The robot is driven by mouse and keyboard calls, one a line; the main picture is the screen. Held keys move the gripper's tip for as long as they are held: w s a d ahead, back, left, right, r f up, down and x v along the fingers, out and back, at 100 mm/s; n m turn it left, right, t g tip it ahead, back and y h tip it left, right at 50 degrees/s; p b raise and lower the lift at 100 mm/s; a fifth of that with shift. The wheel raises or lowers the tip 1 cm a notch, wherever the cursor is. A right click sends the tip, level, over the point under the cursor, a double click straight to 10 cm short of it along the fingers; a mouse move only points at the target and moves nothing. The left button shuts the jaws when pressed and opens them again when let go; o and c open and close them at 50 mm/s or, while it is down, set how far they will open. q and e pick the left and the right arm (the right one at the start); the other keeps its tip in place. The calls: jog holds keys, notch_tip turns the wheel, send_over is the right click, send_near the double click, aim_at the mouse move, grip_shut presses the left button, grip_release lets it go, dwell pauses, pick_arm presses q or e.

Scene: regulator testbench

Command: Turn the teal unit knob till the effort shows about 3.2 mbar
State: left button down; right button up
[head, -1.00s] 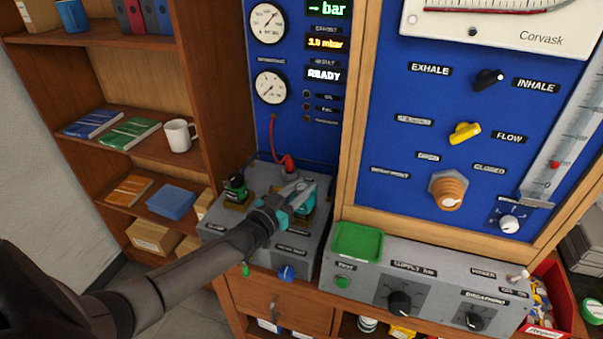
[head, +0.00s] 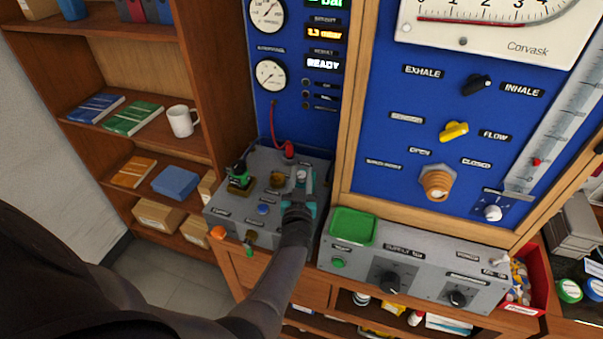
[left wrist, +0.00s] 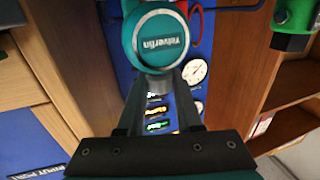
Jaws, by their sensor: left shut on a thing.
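The teal unit (head: 311,181) stands at the right on top of the grey bench box (head: 230,214), partly hidden by my gripper. The amber effort display (head: 324,33) is blurred and seems to read about 3.3 mbar. The display below reads READY (head: 323,64). My right gripper is not in view.
A green unit (head: 239,176) stands at the box's left, with a brass fitting (head: 277,180) between it and the teal one. A red hose connector (head: 289,150) is just behind. A green tray (head: 353,226) sits close on the right.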

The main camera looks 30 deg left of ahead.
pick_arm(q)
jog(key=shift+r+n+g+y, duration=0.1)
jog(key=shift+n+g+y, duration=0.3)
jog(key=shift+y, duration=0.1)
jog(key=c, duration=0.6)
grip_release()
jog(key=shift+o, duration=0.2)
jog(key=shift+s, duration=0.1)
